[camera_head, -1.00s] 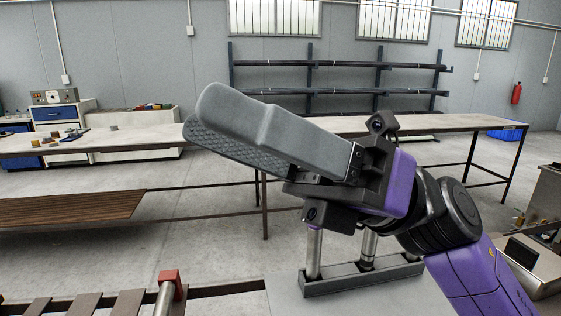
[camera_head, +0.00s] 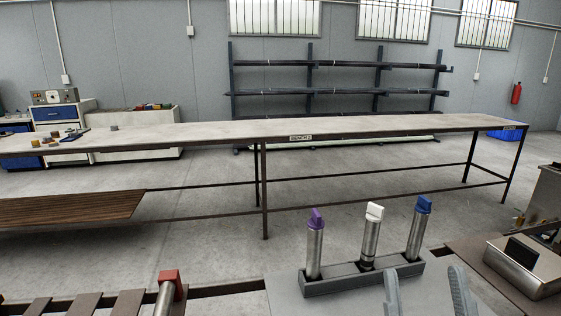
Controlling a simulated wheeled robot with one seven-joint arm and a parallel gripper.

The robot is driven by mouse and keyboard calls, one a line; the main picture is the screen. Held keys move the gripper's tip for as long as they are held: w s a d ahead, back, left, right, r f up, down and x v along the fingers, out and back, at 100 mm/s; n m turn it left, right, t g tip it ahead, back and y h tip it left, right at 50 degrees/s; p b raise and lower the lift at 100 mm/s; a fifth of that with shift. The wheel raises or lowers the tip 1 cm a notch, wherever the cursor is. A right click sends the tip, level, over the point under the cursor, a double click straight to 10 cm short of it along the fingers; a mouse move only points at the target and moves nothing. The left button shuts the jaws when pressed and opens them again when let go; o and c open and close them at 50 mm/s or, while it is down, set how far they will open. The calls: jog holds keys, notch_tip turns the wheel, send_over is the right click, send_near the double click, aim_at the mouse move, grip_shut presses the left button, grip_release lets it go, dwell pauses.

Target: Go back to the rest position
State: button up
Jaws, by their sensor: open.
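My gripper (camera_head: 425,285) shows only by its two grey fingertips at the bottom edge of the head view. The fingers point up, stand apart and hold nothing. The rest of my arm is out of view. Just behind the fingers, a grey holder (camera_head: 335,285) carries three upright metal rods: one with a purple cap (camera_head: 316,219), one with a white cap (camera_head: 374,212) and one with a blue cap (camera_head: 423,205). Whether the fingers touch anything below the frame is hidden.
A long bench (camera_head: 220,132) crosses behind, with small items at its left. A metal box (camera_head: 525,262) is at the lower right. The space above the holder is clear.

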jog(key=s+d+f+m+g+h, duration=0.1)
jog(key=s+f+m+g, duration=0.2)
jog(key=f, duration=0.5)
jog(key=s+d+f+m+g+h, duration=0.1)
jog(key=s+d+f+g, duration=0.15)
jog(key=s+f, duration=0.45)
jog(key=s+f+n+g+y, duration=0.2)
jog(key=s+f+g, duration=0.4)
jog(key=s+f, duration=0.5)
jog(key=s, duration=0.4)
jog(key=shift+s+f+g, duration=0.25)
jog(key=shift+f+g, duration=0.05)
jog(key=shift+g, duration=0.05)
